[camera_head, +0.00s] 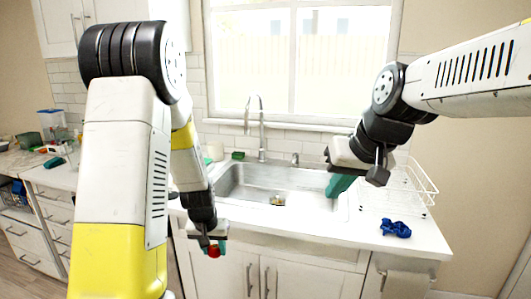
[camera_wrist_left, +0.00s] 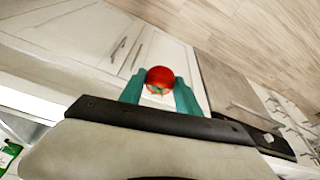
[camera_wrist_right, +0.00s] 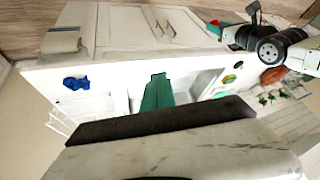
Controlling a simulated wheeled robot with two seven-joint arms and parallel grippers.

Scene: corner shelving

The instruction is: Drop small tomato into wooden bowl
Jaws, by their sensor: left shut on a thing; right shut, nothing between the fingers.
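The small red tomato (camera_wrist_left: 160,76) is held between the teal fingers of my left gripper (camera_wrist_left: 160,92). In the head view the tomato (camera_head: 214,252) hangs below my left gripper (camera_head: 209,246), in front of the cabinet doors under the sink. The tomato also shows in the right wrist view (camera_wrist_right: 214,23). My right gripper (camera_head: 338,187) is shut and empty above the right side of the sink. A brownish-orange rounded thing (camera_wrist_right: 273,76) on the counter in the right wrist view may be the wooden bowl; I cannot tell. No bowl is clear in the head view.
The metal sink (camera_head: 235,187) and faucet (camera_head: 258,125) are under the window. A white wire rack (camera_head: 415,184) and a blue object (camera_head: 396,228) are on the right counter. Boxes and other items crowd the left counter (camera_head: 62,175). My left arm hides part of the counter.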

